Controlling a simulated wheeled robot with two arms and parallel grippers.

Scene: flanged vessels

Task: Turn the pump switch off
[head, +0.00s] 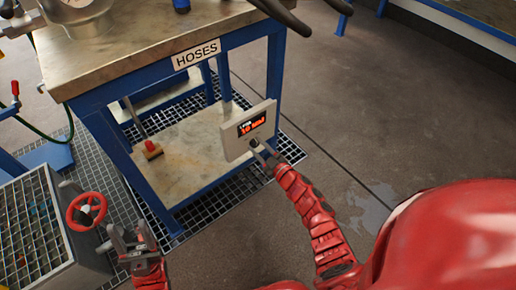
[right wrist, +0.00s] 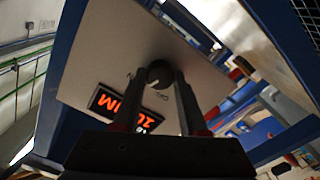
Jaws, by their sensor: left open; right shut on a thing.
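The pump switch is a small dark round knob (right wrist: 160,72) on a pale control panel (head: 237,146) with a lit red display (head: 252,123). The panel also shows in the right wrist view (right wrist: 112,62), with its display (right wrist: 122,106) upside down beside the knob. My right gripper (head: 262,153) is at the panel's lower front. Its fingers are shut on the knob, one on each side. Small marks beside the knob are too small to read surely. My left gripper (head: 132,240) is open and empty at the lower left, away from the panel.
The panel is at the side of a blue-framed table (head: 145,50) labelled HOSES. A red valve wheel (head: 87,211) on a grey unit is close to the left of my left gripper. Floor grating (head: 195,208) lies under the table. The floor to the right is open.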

